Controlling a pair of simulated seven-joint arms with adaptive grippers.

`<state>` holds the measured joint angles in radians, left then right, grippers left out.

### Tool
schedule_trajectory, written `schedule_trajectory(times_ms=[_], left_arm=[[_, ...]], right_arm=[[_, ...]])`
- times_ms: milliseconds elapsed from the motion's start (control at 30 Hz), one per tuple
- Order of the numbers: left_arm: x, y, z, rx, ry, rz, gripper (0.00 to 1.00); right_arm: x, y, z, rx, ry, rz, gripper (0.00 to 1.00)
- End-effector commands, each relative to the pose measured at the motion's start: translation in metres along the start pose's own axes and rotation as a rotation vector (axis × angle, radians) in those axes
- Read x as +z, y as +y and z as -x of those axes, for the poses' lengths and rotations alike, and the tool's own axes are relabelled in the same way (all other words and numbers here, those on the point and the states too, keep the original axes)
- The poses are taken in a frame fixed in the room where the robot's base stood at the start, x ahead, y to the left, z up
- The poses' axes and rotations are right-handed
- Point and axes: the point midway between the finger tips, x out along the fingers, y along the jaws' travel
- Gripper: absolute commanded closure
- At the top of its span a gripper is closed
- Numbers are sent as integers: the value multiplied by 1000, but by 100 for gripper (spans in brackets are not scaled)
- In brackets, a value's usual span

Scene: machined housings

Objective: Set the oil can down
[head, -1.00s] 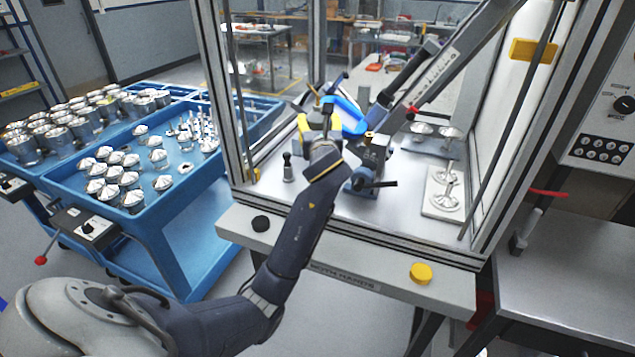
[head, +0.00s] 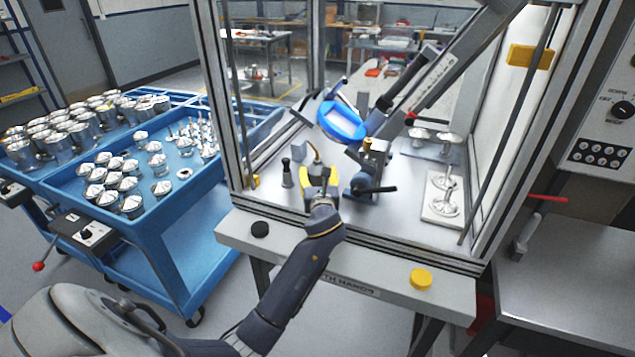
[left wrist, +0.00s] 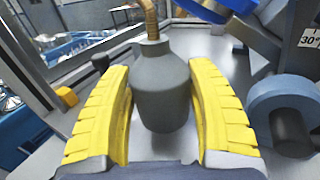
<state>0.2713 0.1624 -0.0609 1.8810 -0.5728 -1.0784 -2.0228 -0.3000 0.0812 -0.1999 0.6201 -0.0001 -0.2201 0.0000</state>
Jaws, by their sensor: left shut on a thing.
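The oil can (left wrist: 162,90) is a dark grey bottle shape with a thin brass spout; it stands upright between the yellow fingers of my left gripper (left wrist: 163,112). The gripper is shut on it. In the head view, my left gripper (head: 320,178) is low over the pale bench inside the framed enclosure, and only the can's top and spout (head: 315,152) show above the fingers. I cannot tell whether the can's base touches the bench. My right gripper is not in view.
A dark fixture with a lever (head: 368,182) is close on the right, below a blue ring (head: 341,121). A small dark post (head: 287,174) stands on the left. A white plate with metal parts (head: 431,208) lies farther right. The bench (head: 390,221) is bare in front.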

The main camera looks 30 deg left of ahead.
Motion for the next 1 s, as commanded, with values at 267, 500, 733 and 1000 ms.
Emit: schedule_trajectory(times_ms=[267, 500, 733, 1000], left_arm=[[-27, 0, 0, 0, 1, 0, 79], [-28, 0, 0, 0, -1, 1, 79], [-31, 0, 0, 1, -1, -1, 79], [-31, 0, 0, 1, 0, 0, 20]], right_arm=[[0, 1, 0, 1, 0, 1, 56], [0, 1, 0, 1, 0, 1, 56], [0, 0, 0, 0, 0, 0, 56], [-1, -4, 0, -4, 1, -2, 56]])
